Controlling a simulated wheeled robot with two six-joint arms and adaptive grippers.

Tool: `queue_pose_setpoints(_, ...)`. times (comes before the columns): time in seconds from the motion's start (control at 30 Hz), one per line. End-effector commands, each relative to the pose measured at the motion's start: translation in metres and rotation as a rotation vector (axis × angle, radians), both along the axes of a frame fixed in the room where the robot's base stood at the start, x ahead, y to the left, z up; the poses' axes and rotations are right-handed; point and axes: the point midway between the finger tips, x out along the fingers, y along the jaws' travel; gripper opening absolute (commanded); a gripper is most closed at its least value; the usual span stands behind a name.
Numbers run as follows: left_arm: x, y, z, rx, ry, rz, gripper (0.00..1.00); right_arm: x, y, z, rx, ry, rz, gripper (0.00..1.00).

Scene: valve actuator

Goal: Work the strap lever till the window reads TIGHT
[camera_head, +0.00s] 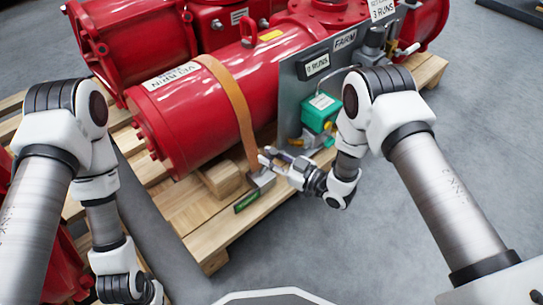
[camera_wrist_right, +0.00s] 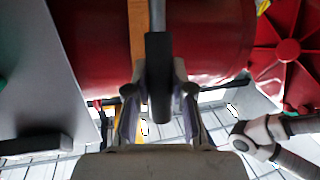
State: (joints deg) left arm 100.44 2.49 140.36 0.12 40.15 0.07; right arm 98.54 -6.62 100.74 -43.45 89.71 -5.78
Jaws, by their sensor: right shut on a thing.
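The orange strap (camera_head: 240,115) runs over the red cylinder and down to a small grey ratchet block (camera_head: 262,180) at the pallet's edge. A green plate (camera_head: 247,202) sits at the block's front; its lettering is too small to read. My right gripper (camera_head: 268,158) is just above the block, shut on the strap lever. In the right wrist view, the lever's black grip (camera_wrist_right: 159,75) stands between my right fingers (camera_wrist_right: 160,105), with the strap (camera_wrist_right: 138,30) behind it. The lever is mostly hidden in the head view. My left arm is at the left; its gripper is out of frame.
The red actuator (camera_head: 190,115) lies on a wooden pallet (camera_head: 215,235). A grey panel (camera_head: 300,95) with a green box (camera_head: 320,112) and small gauges stands close beside my right forearm. Open grey floor (camera_head: 440,150) lies to the right.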

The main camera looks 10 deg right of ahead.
Motion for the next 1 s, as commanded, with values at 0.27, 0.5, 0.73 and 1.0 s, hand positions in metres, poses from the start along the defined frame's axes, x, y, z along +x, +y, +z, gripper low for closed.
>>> queue_pose_setpoints(0.27, -0.002, -0.001, 0.04, -0.001, 0.004, -0.007, 0.0, 0.016, 0.012, 0.014, -0.097, 0.128, 0.0, 0.0)
queue_pose_setpoints(0.5, -0.002, -0.001, 0.066, -0.001, 0.004, -0.006, 0.0, 0.034, 0.025, 0.014, -0.203, 0.275, 0.001, 0.0)
queue_pose_setpoints(0.73, -0.002, -0.001, 0.078, -0.001, 0.004, -0.006, 0.0, 0.048, 0.035, 0.009, -0.287, 0.39, -0.001, 0.0)
queue_pose_setpoints(1.0, -0.002, -0.001, 0.083, -0.001, 0.004, -0.006, 0.0, 0.056, 0.041, 0.005, -0.333, 0.456, 0.0, 0.0)
